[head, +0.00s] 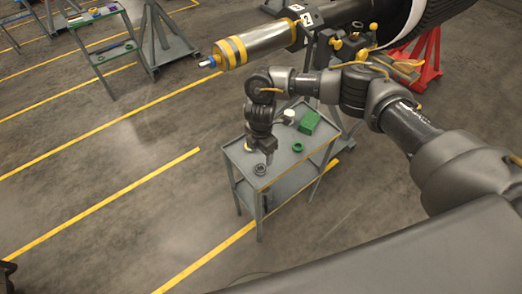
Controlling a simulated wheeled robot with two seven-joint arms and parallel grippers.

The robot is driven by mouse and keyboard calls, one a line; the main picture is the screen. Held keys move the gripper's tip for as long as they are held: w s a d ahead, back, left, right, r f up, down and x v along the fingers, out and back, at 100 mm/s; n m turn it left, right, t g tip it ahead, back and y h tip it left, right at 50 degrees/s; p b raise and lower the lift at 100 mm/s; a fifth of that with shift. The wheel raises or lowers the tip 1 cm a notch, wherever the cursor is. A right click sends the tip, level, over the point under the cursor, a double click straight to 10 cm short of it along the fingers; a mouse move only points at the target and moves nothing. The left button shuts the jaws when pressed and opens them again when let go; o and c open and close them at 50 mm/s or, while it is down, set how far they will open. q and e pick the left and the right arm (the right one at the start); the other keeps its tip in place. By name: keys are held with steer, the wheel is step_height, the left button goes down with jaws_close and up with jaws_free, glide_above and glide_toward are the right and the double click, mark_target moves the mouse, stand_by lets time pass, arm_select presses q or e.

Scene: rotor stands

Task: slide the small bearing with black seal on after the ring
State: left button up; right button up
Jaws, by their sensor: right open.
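A small dark ring-shaped part (260,170), which looks like the bearing with black seal, lies flat on the grey cart (243,157), near its left end. My right gripper (269,160) points down just above and beside it, open; I cannot tell whether its fingers touch the part. The rotor shaft (258,45) juts out to the left above and behind the cart, with yellow bands and a thin stepped end. A blue ring (212,61) sits near the shaft's tip. My left gripper does not show clearly.
A green ring (297,147), a green block (309,121) and a white round part (289,115) are also on the cart. A red stand (428,60) is at the back right. Another work table (104,45) stands at the back left. The floor left of the cart is clear.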

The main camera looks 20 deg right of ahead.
mark_target(261, 170)
step_height(261, 170, down, 9)
steer(key=b, duration=0.6)
steer(key=shift+a+f+b, duration=0.1)
steer(key=shift+b, duration=0.2)
steer(key=c, duration=0.9)
